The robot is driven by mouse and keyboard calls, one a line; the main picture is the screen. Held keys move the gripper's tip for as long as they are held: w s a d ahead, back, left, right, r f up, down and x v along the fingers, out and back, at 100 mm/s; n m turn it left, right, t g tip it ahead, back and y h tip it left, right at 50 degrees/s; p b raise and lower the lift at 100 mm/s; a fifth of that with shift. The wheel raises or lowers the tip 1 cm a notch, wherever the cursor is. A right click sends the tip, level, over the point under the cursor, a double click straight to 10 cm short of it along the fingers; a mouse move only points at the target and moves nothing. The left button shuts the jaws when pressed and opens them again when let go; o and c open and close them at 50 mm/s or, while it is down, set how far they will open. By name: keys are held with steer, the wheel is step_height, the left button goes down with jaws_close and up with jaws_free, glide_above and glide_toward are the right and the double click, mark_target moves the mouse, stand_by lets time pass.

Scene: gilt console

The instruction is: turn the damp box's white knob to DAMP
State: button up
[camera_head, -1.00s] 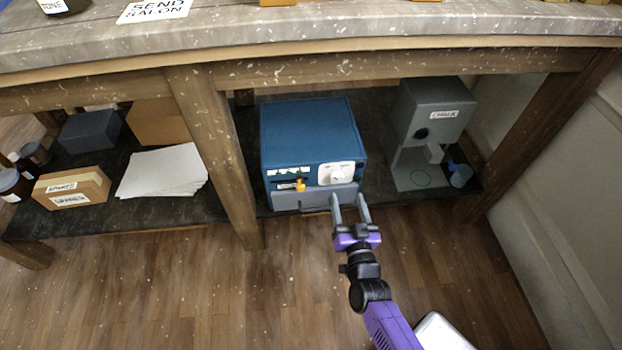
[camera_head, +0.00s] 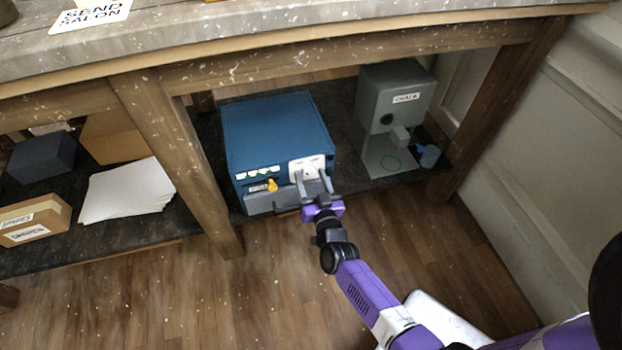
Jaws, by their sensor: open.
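The damp box (camera_head: 275,132) is a blue box with a grey front ledge, standing on the dark lower shelf. Its front has a white panel (camera_head: 296,168) at the right, with small lettering, and a yellow knob (camera_head: 272,185) at the left. The white knob (camera_head: 309,174) on that panel is partly hidden by my fingers. My gripper (camera_head: 312,181) is open, with its two grey fingers pointing at the white panel, one on each side of the knob as seen here. I cannot tell whether they touch it.
A grey machine labelled chalk (camera_head: 393,100) stands right of the box, with a small blue-grey cup (camera_head: 429,156) beside it. A wooden post (camera_head: 175,150) is at the left, with paper sheets (camera_head: 127,190) beyond.

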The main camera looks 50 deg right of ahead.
steer(key=shift+c, duration=0.3)
jaws_close()
steer(key=shift+m, duration=0.4)
steer(key=m+b, duration=0.1)
steer(key=m, duration=0.1)
steer(key=shift+s+f+m, duration=0.1)
steer(key=shift+m, duration=0.3)
steer(key=m+b, duration=0.1)
steer(key=m, duration=0.2)
steer(key=shift+m, duration=0.3)
steer(key=m+b, duration=0.1)
steer(key=m, duration=0.2)
steer(key=m+b, duration=0.1)
steer(key=m, duration=0.2)
steer(key=shift+s+d+f+m, duration=0.1)
steer(key=shift+f+m, duration=0.05)
steer(key=shift+m, duration=0.25)
